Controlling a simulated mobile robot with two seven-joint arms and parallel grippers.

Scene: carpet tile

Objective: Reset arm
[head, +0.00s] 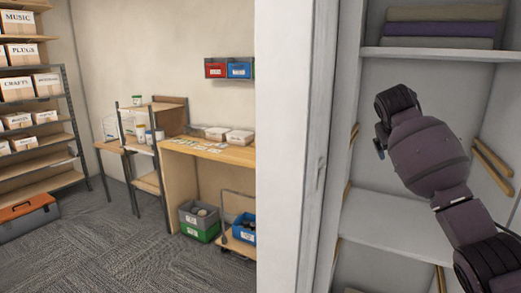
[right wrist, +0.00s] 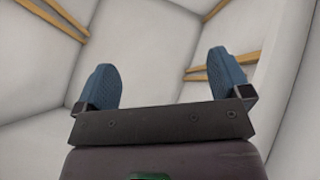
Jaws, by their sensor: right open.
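My right arm reaches up from the lower right of the head view into a white closet with shelves. In the right wrist view my right gripper (right wrist: 163,88) has its two blue fingers wide apart, with nothing between them. Past the fingers are only white closet walls and wooden rails. In the head view the gripper is mostly hidden behind my own wrist. My left gripper is not in either view.
A closet shelf (head: 385,222) lies below my right arm, and an upper shelf (head: 420,54) holds folded cloths (head: 440,29). Wooden rails (head: 492,170) line the closet walls. A white panel (head: 290,150) borders the closet. A workbench (head: 215,150) and box shelves (head: 40,160) stand left.

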